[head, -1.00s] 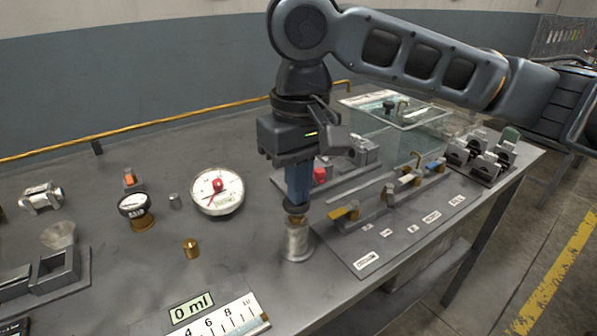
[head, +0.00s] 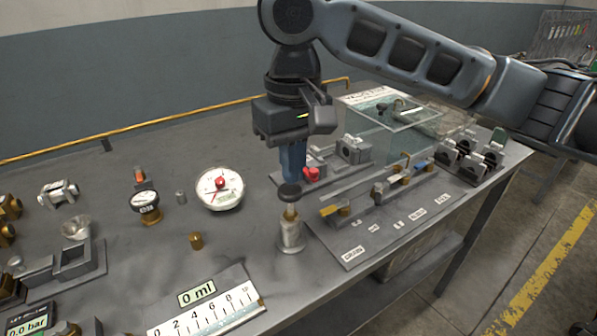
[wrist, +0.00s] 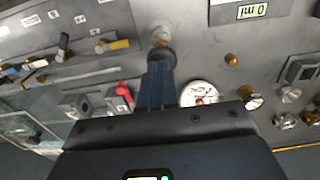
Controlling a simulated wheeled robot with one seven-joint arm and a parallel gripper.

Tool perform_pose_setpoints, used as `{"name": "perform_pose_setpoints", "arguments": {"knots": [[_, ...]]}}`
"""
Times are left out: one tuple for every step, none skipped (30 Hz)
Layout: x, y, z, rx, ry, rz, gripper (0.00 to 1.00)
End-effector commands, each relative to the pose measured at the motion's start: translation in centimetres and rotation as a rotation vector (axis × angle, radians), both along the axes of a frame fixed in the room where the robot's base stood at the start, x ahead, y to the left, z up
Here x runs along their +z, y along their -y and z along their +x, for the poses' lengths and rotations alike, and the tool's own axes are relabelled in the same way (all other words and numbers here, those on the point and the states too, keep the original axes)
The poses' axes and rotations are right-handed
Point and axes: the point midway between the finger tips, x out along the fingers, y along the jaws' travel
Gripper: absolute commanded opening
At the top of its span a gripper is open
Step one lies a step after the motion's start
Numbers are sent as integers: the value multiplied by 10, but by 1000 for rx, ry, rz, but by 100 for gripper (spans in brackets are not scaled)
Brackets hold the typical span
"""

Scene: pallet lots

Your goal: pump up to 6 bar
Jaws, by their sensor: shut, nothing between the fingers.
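The hand pump is a grey metal cylinder (head: 291,236) standing upright near the front edge of the bench. A brass rod rises from it to a dark round knob (head: 289,190). My gripper (head: 291,178) is shut, its blue fingers pointing down with their tips at or just above the knob; I cannot tell whether they touch. The wrist view shows the knob (wrist: 161,55) at the fingertips. A digital readout (head: 28,324) at the lower left reads 0.0 bar. A white dial gauge (head: 220,188) with a red centre lies left of the pump.
A valve panel (head: 375,243) with labels and coloured levers lies right of the pump. A red knob (head: 311,175) and a clear tank (head: 405,125) are behind. A 0 ml scale (head: 205,309), brass fitting (head: 196,241) and black-capped gauge (head: 145,203) are left.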

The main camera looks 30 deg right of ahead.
Motion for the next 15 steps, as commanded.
{"name": "perform_pose_setpoints", "arguments": {"knots": [[12,-1,0,3,6,1,0],[19,0,0,3,7,2,0],[28,0,0,2,6,1,0],[34,0,0,2,6,2,0],[41,0,0,2,6,1,0],[49,0,0,2,7,1,0],[55,0,0,1,6,1,0],[60,0,0,1,6,0,0],[66,0,0,1,7,1,0],[71,1,0,1,7,1,0],[75,1,0,1,6,0,0],[79,1,-1,1,7,-1,0],[82,1,-1,1,7,-1,0],[84,1,-1,1,6,-1,0],[86,1,-1,2,5,0,0]]}}
